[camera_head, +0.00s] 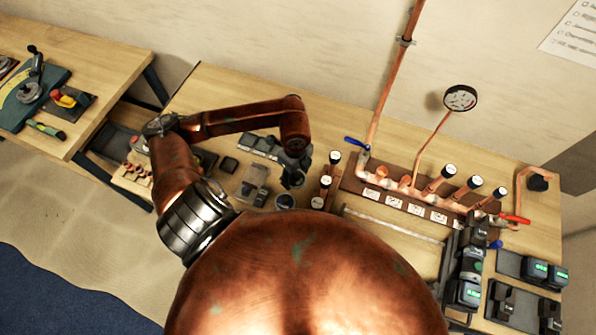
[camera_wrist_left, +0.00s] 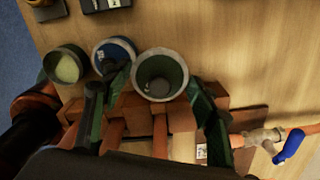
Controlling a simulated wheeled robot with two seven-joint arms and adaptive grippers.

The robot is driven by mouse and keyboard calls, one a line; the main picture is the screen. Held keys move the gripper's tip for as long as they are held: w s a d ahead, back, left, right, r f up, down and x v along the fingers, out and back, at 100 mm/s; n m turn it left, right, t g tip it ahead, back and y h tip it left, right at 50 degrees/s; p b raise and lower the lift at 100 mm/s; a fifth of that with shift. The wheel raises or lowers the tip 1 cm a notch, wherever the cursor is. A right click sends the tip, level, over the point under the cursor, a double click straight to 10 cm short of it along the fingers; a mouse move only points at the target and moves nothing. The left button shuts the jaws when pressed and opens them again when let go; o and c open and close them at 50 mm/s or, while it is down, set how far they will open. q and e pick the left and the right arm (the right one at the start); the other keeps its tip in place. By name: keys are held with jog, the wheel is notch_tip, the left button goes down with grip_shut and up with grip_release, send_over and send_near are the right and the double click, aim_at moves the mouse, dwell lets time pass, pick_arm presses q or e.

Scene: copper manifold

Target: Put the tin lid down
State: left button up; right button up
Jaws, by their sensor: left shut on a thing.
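My left gripper (camera_head: 293,172) reaches down over the middle of the workbench in the head view. In the left wrist view its two dark green fingers (camera_wrist_left: 160,92) are closed on a round, hollow, grey-rimmed piece, which I take to be the tin lid (camera_wrist_left: 160,75). Its open dark green inside faces the camera. Beside it stands a round tin with a blue side (camera_wrist_left: 115,52), and farther left an open tin with pale contents (camera_wrist_left: 66,67). Whether the lid touches anything below cannot be told. My right gripper is not in view.
A copper manifold (camera_head: 410,190) with a blue-handled valve (camera_head: 357,145) stands right of my left gripper. A pressure gauge (camera_head: 460,97) rises behind it. Several dark devices (camera_head: 530,270) lie at the right end. Bare wood (camera_head: 235,100) shows at the back left.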

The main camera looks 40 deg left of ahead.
pick_arm(q)
jog(key=w+f, duration=0.1)
jog(key=w+a+f, duration=0.1)
jog(key=f, duration=0.1)
jog(key=w+a+f, duration=0.1)
jog(key=w+f, duration=0.1)
jog(key=shift+w+a+f+p, duration=0.1)
jog(key=shift+a+f+p, duration=0.15)
jog(key=shift+p, duration=0.1)
jog(key=shift+w+a+f, duration=0.1)
jog(key=shift+w+f, duration=0.15)
jog(key=shift+f, duration=0.3)
notch_tip(320, 180, down, 3)
jog(key=shift+r+p, duration=0.2)
jog(key=shift+p, duration=0.45)
jog(key=shift+f, duration=0.15)
jog(key=o, duration=0.5)
jog(key=shift+f, duration=0.1)
jog(key=o, duration=0.4)
jog(key=shift+o, duration=0.2)
